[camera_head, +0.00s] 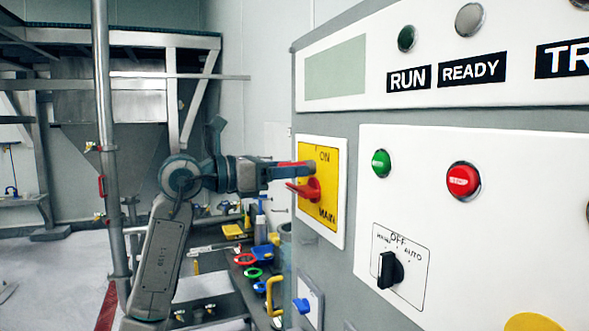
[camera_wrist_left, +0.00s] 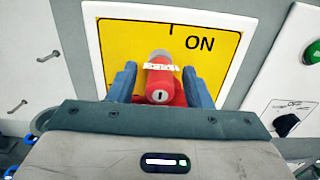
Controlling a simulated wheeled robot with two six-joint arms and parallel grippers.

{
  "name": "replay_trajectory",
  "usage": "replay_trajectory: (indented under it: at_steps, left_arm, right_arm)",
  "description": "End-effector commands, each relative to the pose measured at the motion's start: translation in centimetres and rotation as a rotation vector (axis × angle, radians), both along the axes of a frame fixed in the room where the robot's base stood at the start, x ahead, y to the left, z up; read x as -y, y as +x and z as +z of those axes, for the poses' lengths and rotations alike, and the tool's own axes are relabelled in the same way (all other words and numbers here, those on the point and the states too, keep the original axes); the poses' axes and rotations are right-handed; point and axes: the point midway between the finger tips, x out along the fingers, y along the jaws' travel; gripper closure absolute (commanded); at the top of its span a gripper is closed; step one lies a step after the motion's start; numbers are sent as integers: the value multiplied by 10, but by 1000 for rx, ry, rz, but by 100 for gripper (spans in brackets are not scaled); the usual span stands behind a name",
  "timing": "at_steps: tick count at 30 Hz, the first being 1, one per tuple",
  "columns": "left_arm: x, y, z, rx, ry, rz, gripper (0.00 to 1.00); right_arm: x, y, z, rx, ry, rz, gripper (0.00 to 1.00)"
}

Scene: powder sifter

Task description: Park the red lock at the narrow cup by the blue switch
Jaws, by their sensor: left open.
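The red lock (camera_wrist_left: 163,92), with a keyhole and a white label, sits at the yellow ON/MAIN panel (camera_head: 331,160). In the left wrist view it stands between the two blue fingers of my open left gripper (camera_wrist_left: 160,78). In the head view, that gripper (camera_head: 302,176) reaches the red parts (camera_head: 312,190) at the panel; I cannot tell lock from switch handle there. A blue switch (camera_head: 301,305) is on a small pale plate low on the cabinet's side. A grey cylindrical thing (camera_head: 285,236) is above it; I cannot tell whether it is the narrow cup. My right gripper is not in view.
The grey cabinet with STOP (camera_head: 463,181) and green (camera_head: 381,163) buttons and a black selector (camera_head: 390,270) fills the right. Below my left arm is a bench with coloured rings (camera_head: 262,252) and a yellow handle (camera_head: 273,292). A vertical pipe (camera_head: 106,150) stands at left.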

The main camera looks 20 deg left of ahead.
Motion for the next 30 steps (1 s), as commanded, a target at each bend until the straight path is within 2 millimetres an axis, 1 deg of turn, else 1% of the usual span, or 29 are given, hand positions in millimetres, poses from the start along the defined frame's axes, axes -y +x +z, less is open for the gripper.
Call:
replay_trajectory:
  at_steps: [2,3,8,9,10,17,30]
  left_arm:
    - [0,0,0,0,0,0,55]
    - [0,0,0,0,0,0,56]
    - [0,0,0,0,0,0,88]
    - [0,0,0,0,0,0,96]
    - [0,0,0,0,0,0,100]
    - [-2,-2,-1,1,1,1,100]
    - [-13,-15,-1,0,1,1,100]
  right_arm:
    - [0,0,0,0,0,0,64]
    - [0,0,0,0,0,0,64]
    - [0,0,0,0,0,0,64]
    - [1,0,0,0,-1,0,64]
    - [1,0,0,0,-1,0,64]
    - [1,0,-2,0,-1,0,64]
    - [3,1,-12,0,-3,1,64]
